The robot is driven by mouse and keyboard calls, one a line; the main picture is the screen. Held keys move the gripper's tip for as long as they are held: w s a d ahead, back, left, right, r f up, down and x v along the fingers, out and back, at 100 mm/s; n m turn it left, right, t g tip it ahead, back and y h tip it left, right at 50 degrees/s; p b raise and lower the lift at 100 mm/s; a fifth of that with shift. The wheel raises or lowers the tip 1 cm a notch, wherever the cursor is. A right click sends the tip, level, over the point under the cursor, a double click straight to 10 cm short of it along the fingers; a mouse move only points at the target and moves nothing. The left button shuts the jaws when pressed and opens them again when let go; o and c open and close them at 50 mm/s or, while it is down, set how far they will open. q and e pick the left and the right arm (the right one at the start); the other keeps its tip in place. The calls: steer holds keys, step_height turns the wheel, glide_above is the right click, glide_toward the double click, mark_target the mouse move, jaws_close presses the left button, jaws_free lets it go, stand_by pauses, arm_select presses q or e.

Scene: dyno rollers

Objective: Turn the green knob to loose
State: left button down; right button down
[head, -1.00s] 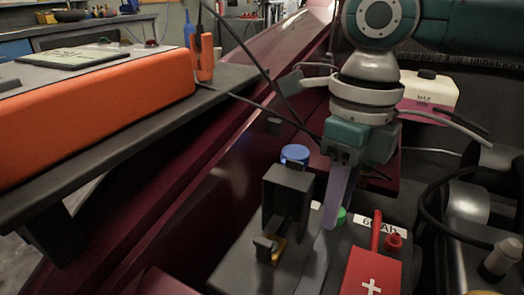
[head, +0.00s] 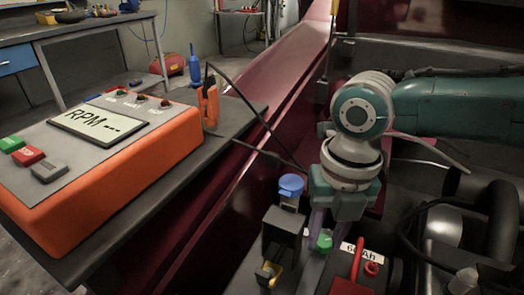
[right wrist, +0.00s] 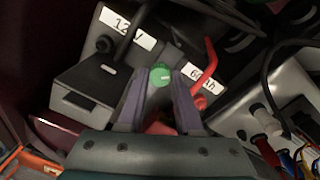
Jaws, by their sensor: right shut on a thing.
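The green knob (head: 324,240) is a small round cap on top of the dark battery block. In the right wrist view the knob (right wrist: 160,73) shows a short pale mark on its face. My right gripper (head: 317,228) points down from above, with its purple-grey fingers on the knob. In the right wrist view my right gripper (right wrist: 158,82) has one finger on each side of the knob and is shut on it. The fingers hide part of the knob's sides. My left gripper is not in view.
A black clamp-like box (head: 283,228) stands close left of the knob, with a blue cap (head: 291,185) behind it. A red lever (head: 357,258) and red terminal (head: 371,268) are close right. The orange RPM console (head: 120,180) is on a bench at left.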

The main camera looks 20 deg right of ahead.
steer(key=m+p, duration=0.2)
steer(key=m, duration=0.1)
steer(key=shift+r+m, duration=0.15)
steer(key=shift+m, duration=0.25)
steer(key=m+p, duration=0.1)
steer(key=m, duration=0.2)
steer(key=shift+m+p, duration=0.3)
steer(key=shift+p, duration=0.05)
steer(key=m+p, duration=0.1)
steer(key=m, duration=0.3)
steer(key=shift+m+p, duration=0.3)
steer(key=shift+p, duration=0.05)
steer(key=m+p, duration=0.1)
steer(key=m, duration=0.2)
steer(key=shift+a, duration=0.1)
steer(key=m+p, duration=0.1)
steer(key=m, duration=0.5)
steer(key=shift+h, duration=0.3)
steer(key=m+p, duration=0.1)
steer(key=m, duration=0.3)
steer(key=shift+w+m, duration=0.1)
steer(key=shift+m, duration=0.2)
steer(key=c, duration=0.6)
jaws_free()
